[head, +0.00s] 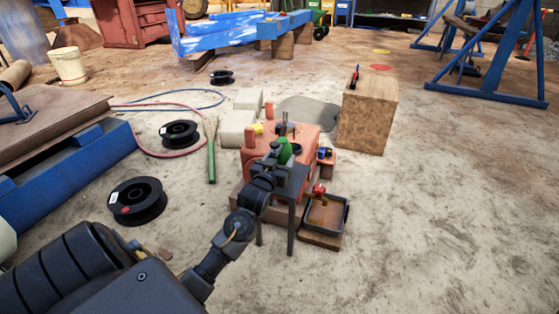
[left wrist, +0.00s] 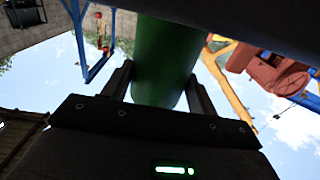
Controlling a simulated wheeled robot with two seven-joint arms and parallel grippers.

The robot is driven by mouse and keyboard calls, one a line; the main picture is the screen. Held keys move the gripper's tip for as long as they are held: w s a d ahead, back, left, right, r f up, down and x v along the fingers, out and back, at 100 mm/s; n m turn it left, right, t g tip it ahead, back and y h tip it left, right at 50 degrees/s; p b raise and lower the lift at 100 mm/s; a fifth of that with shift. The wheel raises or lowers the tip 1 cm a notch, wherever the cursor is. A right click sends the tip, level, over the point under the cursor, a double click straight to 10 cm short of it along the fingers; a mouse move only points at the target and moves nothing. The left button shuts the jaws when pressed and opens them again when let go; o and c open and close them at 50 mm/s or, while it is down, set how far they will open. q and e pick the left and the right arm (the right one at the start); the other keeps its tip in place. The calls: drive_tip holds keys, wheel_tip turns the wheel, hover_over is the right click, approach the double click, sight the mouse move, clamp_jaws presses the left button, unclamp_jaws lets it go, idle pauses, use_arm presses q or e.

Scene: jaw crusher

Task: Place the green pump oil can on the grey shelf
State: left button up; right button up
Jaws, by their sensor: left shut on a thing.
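The green pump oil can (head: 284,151) is small in the head view, just beyond the end of my left arm. In the left wrist view the green can (left wrist: 165,55) stands large between the two dark fingers. My left gripper (head: 277,163) is shut on it. The grey shelf (head: 296,181) is a small dark stand on thin legs, in front of the orange machine. My gripper and the can overlap the shelf's top from this angle, hiding part of it. I cannot tell whether the can touches the shelf. My right gripper is not in view.
The orange machine (head: 312,140) stands right behind the shelf. A black tray (head: 325,213) sits at the shelf's right. A wooden block (head: 367,112) stands behind right, and black spools (head: 137,201) lie at left. The floor at right is clear.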

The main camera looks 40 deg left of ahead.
use_arm(q)
drive_tip(key=o, duration=1.3)
drive_tip(key=shift+f, duration=0.1)
